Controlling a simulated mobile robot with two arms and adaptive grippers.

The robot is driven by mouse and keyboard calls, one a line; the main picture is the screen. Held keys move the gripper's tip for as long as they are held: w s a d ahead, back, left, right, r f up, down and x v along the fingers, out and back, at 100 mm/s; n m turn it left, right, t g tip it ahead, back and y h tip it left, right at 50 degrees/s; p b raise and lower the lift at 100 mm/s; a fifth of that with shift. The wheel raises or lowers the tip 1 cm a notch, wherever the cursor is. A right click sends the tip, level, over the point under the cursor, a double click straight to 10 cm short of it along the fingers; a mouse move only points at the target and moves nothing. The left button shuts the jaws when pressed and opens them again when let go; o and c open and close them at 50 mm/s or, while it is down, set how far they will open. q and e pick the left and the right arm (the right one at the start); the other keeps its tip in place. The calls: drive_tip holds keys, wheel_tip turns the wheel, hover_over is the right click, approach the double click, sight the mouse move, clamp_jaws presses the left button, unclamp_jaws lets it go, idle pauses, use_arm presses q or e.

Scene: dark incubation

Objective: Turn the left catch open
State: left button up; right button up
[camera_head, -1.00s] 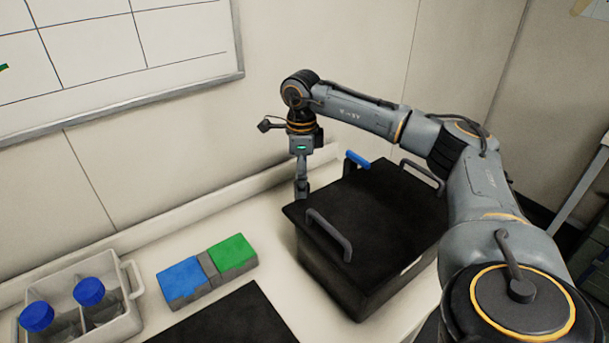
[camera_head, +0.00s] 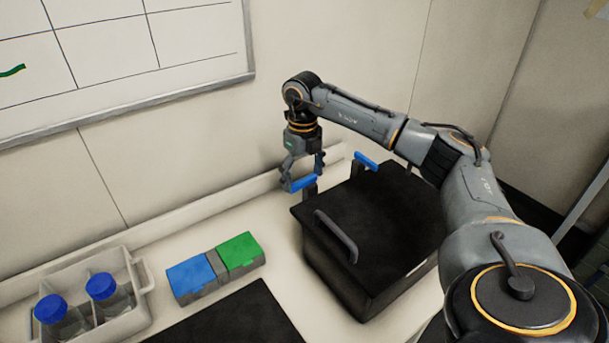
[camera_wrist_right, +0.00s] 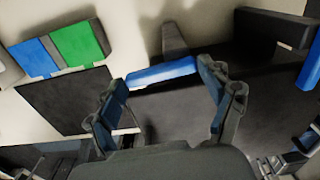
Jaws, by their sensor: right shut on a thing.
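The left catch (camera_head: 303,184) is a blue bar on a dark post at the back left edge of the black lidded box (camera_head: 385,222). My right gripper (camera_head: 304,179) is over it, with one finger at each end of the bar. In the right wrist view the left catch (camera_wrist_right: 162,73) lies crosswise between the two fingers of the gripper (camera_wrist_right: 165,77). The right catch (camera_head: 367,161), also blue, stands farther right on the back edge and points a different way from the left one. My left gripper is not in view.
A dark handle (camera_head: 337,236) stands on the lid. Blue and green blocks (camera_head: 215,266), a black mat (camera_head: 240,320) and a white caddy (camera_head: 140,310) with blue-capped bottles are to the left. The wall rises close behind the catches.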

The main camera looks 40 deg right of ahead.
sight(302, 180)
drive_tip(key=shift+w+f+m, duration=0.1)
drive_tip(key=shift+m, duration=0.4)
drive_tip(key=o, duration=1.1)
wheel_tip(302, 180, up, 12)
drive_tip(key=shift+r, duration=0.1)
idle(0.5)
